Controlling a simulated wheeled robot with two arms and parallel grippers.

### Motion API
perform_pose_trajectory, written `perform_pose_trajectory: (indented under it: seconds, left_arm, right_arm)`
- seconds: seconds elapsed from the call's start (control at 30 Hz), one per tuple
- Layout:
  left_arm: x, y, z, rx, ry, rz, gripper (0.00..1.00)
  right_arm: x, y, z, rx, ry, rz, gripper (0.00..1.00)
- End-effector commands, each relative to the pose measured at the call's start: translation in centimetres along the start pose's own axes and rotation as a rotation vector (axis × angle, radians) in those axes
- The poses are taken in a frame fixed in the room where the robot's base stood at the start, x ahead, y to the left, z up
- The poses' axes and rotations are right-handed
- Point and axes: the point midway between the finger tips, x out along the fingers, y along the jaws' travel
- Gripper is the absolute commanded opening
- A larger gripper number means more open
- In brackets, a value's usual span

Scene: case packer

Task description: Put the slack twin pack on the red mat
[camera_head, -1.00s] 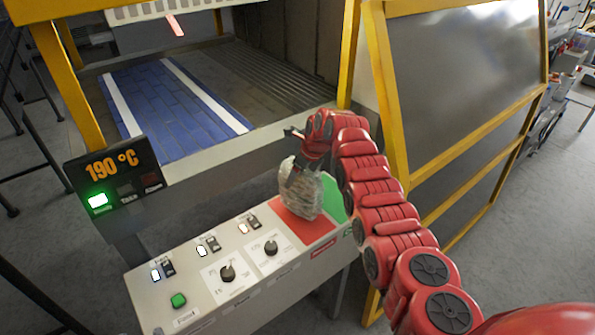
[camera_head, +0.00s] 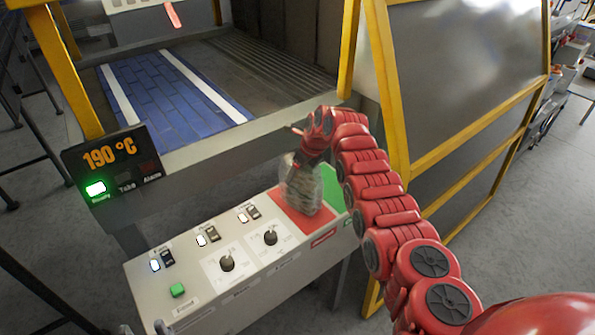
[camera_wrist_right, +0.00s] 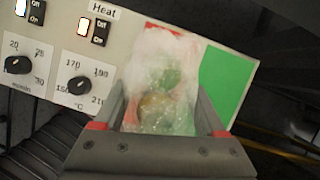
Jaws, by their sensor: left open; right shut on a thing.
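The slack twin pack (camera_head: 304,192) is a clear, crinkled plastic bag; the right wrist view shows it (camera_wrist_right: 163,75) with green and brownish contents. My right gripper (camera_head: 293,170) is shut on it, one finger on each side in the right wrist view (camera_wrist_right: 162,112). The pack hangs upright over the red mat (camera_head: 318,226) and hides part of it. I cannot tell whether its bottom touches the mat. The tips of my left gripper (camera_head: 143,328) just show at the bottom edge of the head view, apart and empty, near the panel's front left corner.
A green mat (camera_head: 333,190) adjoins the red one, partly behind my right arm. The grey control panel (camera_head: 205,285) has knobs, switches and a green button (camera_head: 177,290). The display (camera_head: 110,160) reads 190 °C. A yellow-framed guard (camera_head: 480,140) stands to the right.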

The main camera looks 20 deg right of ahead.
Motion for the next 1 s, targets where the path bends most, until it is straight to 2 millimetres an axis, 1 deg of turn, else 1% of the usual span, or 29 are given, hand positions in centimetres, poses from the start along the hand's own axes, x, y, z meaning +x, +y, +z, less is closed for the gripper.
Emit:
perform_pose_trajectory:
  seconds: [0.27, 0.3, 0.43, 0.77, 0.87, 1.0]
  left_arm:
    - [0.0, 0.0, 0.0, 0.000, 0.000, 0.000, 0.50]
    - [0.0, 0.0, 0.0, 0.000, 0.000, 0.000, 0.50]
    - [0.0, 0.0, 0.0, 0.000, 0.000, 0.000, 0.50]
    - [-0.2, 0.0, 0.0, 0.000, 0.000, 0.000, 0.50]
    - [-0.6, 0.0, 0.1, 0.000, 0.000, 0.000, 0.50]
    - [-1.3, 0.1, 0.2, 0.000, 0.000, 0.000, 0.50]
  right_arm:
    - [0.4, 0.0, -0.1, -0.001, -0.001, -0.001, 0.00]
    - [0.4, 0.0, -0.1, -0.001, -0.002, -0.001, 0.77]
    - [0.4, 0.0, -0.1, 0.000, -0.001, -0.001, 1.00]
    - [0.4, -0.1, -0.2, 0.000, -0.001, -0.001, 1.00]
    - [-0.1, -0.2, -0.1, 0.000, -0.005, -0.003, 1.00]
    - [-1.4, -0.2, -0.2, 0.000, -0.006, -0.003, 1.00]
